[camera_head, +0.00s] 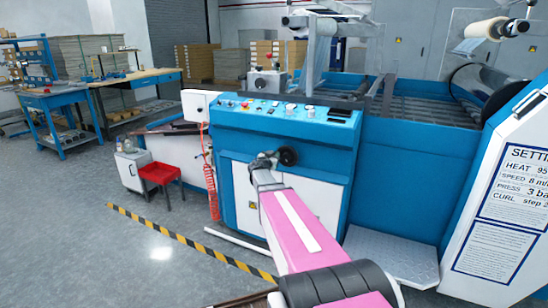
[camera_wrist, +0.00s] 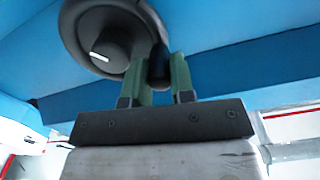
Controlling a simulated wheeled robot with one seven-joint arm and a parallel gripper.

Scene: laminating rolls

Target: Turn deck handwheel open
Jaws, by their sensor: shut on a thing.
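The deck handwheel is a black round wheel (camera_head: 288,156) on the blue front of the laminating machine, below the control panel. In the wrist view the handwheel (camera_wrist: 97,42) shows large, with a white mark on its hub. My gripper (camera_head: 268,158) is at the wheel's left side in the head view. In the wrist view my gripper's green fingers (camera_wrist: 162,75) are shut on a dark part at the wheel's rim, probably its handle.
The control panel (camera_head: 285,110) with buttons and dials lies just above the wheel. A white settings board (camera_head: 505,200) stands at the right. A red stool-like bin (camera_head: 160,174) and a black-yellow floor stripe (camera_head: 190,245) lie to the left. Grey floor is open further left.

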